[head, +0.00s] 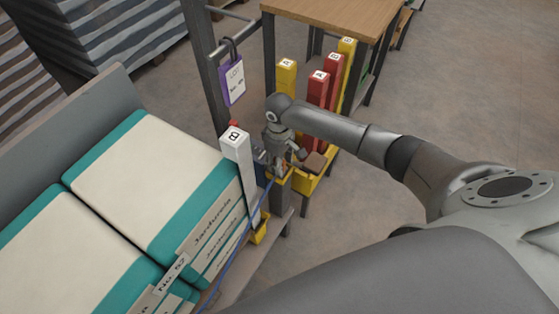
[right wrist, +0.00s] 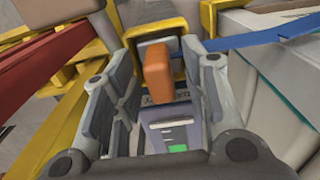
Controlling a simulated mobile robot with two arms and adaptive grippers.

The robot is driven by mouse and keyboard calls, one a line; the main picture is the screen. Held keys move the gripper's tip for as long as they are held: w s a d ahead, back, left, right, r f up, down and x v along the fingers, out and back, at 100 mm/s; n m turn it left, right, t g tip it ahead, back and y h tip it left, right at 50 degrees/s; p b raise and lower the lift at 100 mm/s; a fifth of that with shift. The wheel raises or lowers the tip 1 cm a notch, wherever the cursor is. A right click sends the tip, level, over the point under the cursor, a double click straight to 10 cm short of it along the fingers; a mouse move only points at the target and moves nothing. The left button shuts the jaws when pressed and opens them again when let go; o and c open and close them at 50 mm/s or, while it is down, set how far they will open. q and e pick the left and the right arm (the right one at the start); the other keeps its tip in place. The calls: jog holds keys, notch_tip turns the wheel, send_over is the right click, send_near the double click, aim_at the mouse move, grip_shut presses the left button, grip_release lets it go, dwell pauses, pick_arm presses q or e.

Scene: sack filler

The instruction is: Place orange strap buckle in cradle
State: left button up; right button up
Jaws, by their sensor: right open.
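The orange strap buckle (right wrist: 157,57) is in the right wrist view, between the spread fingers of my right gripper (right wrist: 153,65). A gap shows on each side of it, and the fingers are open. The buckle's far end is against or inside a yellow-framed holder (right wrist: 177,60) that looks like the cradle; I cannot tell how deep it sits. A blue strap (right wrist: 255,36) runs from there to the right. In the head view my right gripper (head: 279,160) is low beside the white post marked B, and it hides most of the buckle. My left gripper is out of view.
A grey device with a small green-lit screen (right wrist: 172,136) lies below the buckle. The white post (head: 236,155) and stacked teal-and-cream sacks (head: 150,180) stand to the left. Red and yellow posts (head: 318,90) and a wooden table (head: 335,15) are behind. Open floor lies right.

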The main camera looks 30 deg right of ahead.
notch_tip(320, 180, up, 12)
jog(key=p, duration=0.1)
jog(key=shift+f, duration=0.1)
dwell(0.6)
